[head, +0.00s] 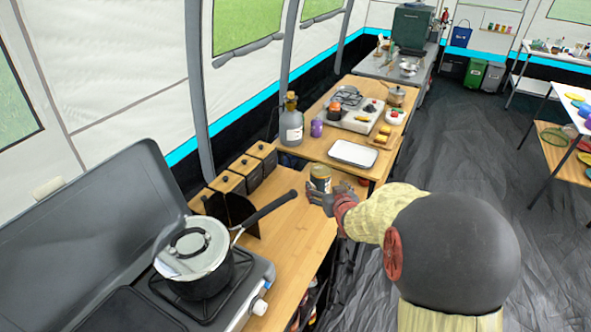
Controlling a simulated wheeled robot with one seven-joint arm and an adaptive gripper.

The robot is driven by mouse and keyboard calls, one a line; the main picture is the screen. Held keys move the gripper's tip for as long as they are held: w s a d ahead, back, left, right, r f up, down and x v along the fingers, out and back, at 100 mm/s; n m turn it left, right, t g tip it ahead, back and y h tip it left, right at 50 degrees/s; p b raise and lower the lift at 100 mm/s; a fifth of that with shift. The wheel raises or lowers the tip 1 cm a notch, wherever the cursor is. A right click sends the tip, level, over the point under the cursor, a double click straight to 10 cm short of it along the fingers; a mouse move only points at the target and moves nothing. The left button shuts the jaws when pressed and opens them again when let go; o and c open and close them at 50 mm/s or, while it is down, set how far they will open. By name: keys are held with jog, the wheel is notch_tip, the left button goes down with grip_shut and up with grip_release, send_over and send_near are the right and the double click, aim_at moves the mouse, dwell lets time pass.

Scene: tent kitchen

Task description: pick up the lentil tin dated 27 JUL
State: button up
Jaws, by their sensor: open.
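A small tin (320,176) with a gold-coloured top and a pale label stands upright near the right edge of the wooden counter. Its print and any date are too small to read, so I cannot tell whether it is a lentil tin. My gripper (331,198) is open at the near side of the tin, and its grey fingers hide the tin's lower part. I cannot tell whether the fingers touch the tin. My arm reaches in from the lower right.
A lidded pot (193,250) sits on a stove at the left, its handle reaching towards the tin. Dark-fronted wooden boxes (244,172) line the counter's back. Bare wood (295,230) lies in front.

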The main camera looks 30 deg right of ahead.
jog(key=x, duration=0.3)
jog(key=shift+a+b, duration=0.1)
jog(key=shift+b, duration=0.3)
jog(key=b+x, duration=0.1)
jog(key=x, duration=0.2)
jog(key=b+x, duration=0.1)
jog(key=x, duration=0.1)
jog(key=shift+w+d+b, duration=0.3)
jog(key=shift+w+d, duration=0.05)
jog(key=shift+d, duration=0.05)
jog(key=shift+r, duration=0.1)
jog(key=shift+c, duration=1.1)
jog(key=c, duration=1.5)
jog(key=shift+r, duration=0.1)
